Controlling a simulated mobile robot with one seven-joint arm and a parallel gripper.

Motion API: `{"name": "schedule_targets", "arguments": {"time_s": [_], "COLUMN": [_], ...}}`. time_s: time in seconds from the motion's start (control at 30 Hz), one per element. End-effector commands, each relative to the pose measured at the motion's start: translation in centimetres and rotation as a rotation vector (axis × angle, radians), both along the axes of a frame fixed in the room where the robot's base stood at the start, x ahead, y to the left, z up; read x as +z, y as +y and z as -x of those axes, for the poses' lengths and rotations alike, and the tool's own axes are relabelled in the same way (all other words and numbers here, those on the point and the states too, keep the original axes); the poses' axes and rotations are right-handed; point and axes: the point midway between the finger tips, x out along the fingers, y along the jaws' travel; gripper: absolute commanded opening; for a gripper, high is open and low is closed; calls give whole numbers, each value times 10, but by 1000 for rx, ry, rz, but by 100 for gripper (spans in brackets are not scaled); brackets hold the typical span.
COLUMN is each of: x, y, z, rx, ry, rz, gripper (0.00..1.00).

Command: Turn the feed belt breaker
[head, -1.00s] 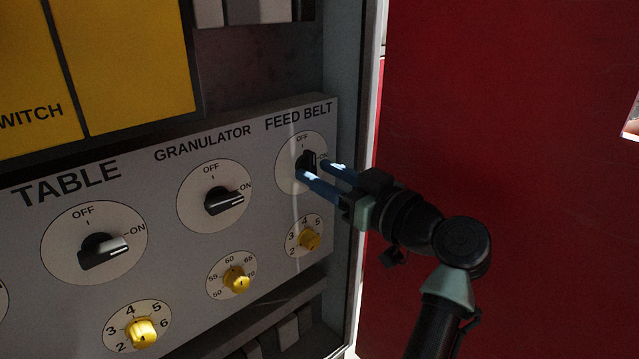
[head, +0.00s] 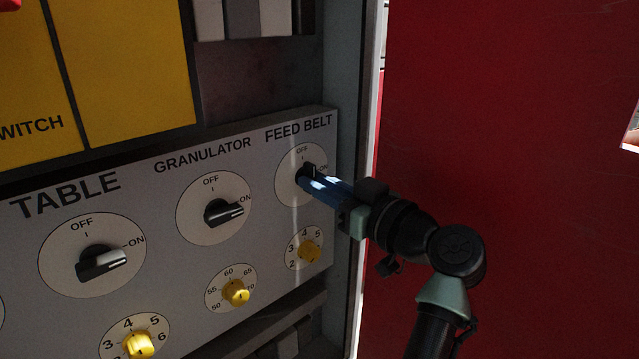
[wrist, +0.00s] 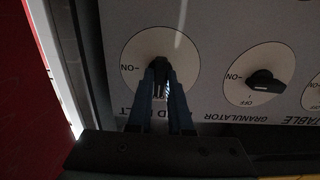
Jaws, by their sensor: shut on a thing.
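The feed belt breaker knob (head: 306,170) is a black knob on a round white dial (head: 291,190) under the words FEED BELT, at the panel's right end. My gripper (head: 308,180) reaches in from the right and is shut on this knob. In the wrist view my two blue fingers (wrist: 161,82) close on the black knob (wrist: 158,63), with the dial (wrist: 187,60) around it. The fingers hide much of the knob, so I cannot tell exactly where it points.
The granulator knob (head: 224,212) and table knob (head: 102,263) to the left both point toward ON. Small yellow knobs (head: 310,250) sit below. A grey cabinet edge (head: 343,110) and a red surface (head: 500,120) lie on the right.

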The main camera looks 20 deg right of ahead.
Motion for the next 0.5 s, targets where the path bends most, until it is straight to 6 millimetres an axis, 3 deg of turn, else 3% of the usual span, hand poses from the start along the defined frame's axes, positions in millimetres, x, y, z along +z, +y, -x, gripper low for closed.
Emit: {"name": "schedule_targets", "arguments": {"time_s": [0.27, 0.5], "x": [2, 5], "y": [0, 0], "z": [0, 0], "rx": [0, 1], "ry": [32, 93], "rz": [-77, -246], "gripper": [0, 0]}}
